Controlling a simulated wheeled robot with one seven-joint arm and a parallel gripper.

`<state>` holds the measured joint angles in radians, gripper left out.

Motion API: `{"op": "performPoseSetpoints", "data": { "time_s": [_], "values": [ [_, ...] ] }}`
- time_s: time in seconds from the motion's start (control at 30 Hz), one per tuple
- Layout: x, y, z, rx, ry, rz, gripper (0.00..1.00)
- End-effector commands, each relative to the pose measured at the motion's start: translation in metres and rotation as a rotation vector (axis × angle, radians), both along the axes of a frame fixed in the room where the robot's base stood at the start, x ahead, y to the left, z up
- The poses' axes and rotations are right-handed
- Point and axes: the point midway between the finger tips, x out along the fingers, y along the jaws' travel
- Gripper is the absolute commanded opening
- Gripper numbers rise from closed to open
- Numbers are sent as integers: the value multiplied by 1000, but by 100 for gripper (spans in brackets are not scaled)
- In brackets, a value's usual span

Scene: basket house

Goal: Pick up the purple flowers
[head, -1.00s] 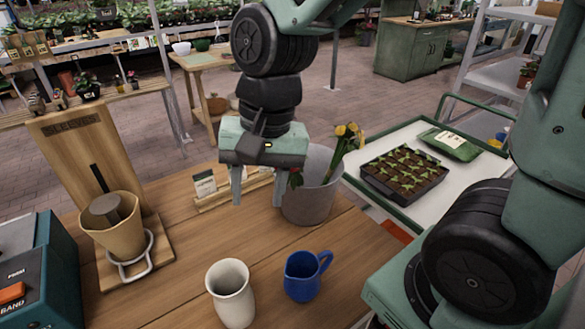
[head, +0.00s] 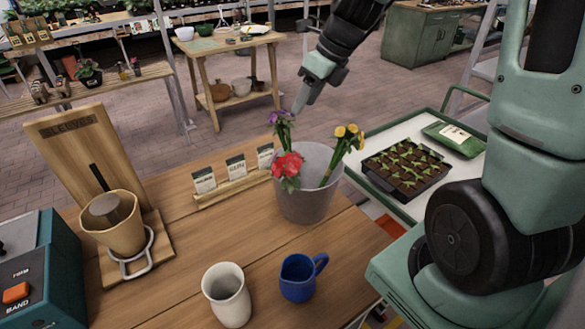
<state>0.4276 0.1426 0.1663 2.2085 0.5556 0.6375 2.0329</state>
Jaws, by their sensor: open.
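The purple flowers (head: 282,119) stand in a grey bucket (head: 309,205) on the wooden table, at the back left of the bucket's rim. Red flowers (head: 288,164) lean over the bucket's left front rim, and yellow flowers (head: 349,134) lean out on the right. My gripper (head: 299,109) is just above and right of the purple flowers, tilted with its fingers pointing down and left. It is open and holds nothing. The view is nearly side-on to the fingers, so the gap between them hardly shows. I cannot tell whether a finger touches the petals.
A white cup (head: 226,296) and a blue pitcher (head: 299,278) stand in front of the bucket. A seed packet rack (head: 236,187) is at its left. A wooden sleeve stand (head: 80,160) is further left. A trolley (head: 400,132) with a seedling tray (head: 404,170) is at right.

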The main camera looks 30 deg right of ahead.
Motion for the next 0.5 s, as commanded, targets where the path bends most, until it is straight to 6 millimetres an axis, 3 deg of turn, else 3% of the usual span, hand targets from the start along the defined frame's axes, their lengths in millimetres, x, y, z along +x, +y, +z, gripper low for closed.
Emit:
{"op": "performPoseSetpoints", "data": {
  "time_s": [0.2, 0.5],
  "values": [
    [12, 12, -40, 2, 5, 2, 45],
    [20, 17, -61, 0, 1, 2, 45]
  ]
}}
